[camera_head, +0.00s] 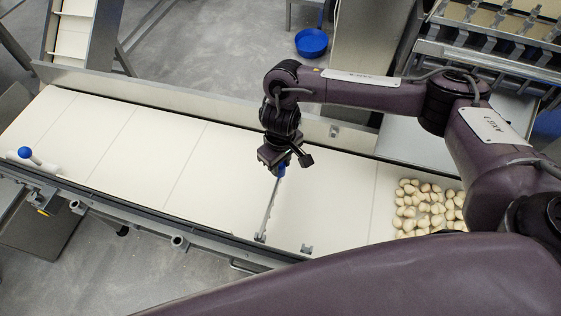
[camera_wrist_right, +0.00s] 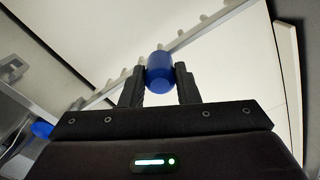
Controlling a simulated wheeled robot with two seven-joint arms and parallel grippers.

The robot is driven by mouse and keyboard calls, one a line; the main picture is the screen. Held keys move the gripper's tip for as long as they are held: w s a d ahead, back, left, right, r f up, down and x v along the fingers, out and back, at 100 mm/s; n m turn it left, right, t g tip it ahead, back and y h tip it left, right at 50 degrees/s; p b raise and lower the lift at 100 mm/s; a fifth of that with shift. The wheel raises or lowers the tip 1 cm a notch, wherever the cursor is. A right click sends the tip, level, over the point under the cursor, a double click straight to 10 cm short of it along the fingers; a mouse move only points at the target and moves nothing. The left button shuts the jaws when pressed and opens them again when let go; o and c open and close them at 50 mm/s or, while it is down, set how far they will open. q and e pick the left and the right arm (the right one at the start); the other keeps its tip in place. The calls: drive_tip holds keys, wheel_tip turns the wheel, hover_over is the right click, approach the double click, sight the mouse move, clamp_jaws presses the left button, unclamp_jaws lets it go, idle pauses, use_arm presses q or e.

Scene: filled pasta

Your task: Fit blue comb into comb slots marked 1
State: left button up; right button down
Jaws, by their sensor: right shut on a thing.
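My right gripper (camera_head: 281,165) is over the middle of the conveyor, its fingers shut on the blue knob (camera_head: 281,171) of a comb. In the wrist view the blue knob (camera_wrist_right: 160,72) sits between the two fingertips. The comb's pale toothed bar (camera_wrist_right: 205,32) extends to both sides of the knob there. In the head view a thin grey bar (camera_head: 268,215) runs from below the knob toward the belt's near rail. Small brackets (camera_head: 306,249) stand on that rail. I cannot read any slot mark, nor tell whether the comb's ends are seated. My left gripper is not in view.
A white fitting with a blue knob (camera_head: 25,152) is at the far left. A blue bowl (camera_head: 311,42) stands on the floor behind.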

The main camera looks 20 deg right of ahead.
drive_tip(key=shift+p, duration=0.4)
idle(0.7)
drive_tip(key=shift+f, duration=0.1)
drive_tip(key=c, duration=1)
unclamp_jaws()
drive_tip(key=shift+o, duration=0.3)
drive_tip(key=shift+o, duration=0.9)
wheel_tip(320, 180, up, 7)
drive_tip(key=p, duration=0.8)
drive_tip(key=shift+p, duration=0.3)
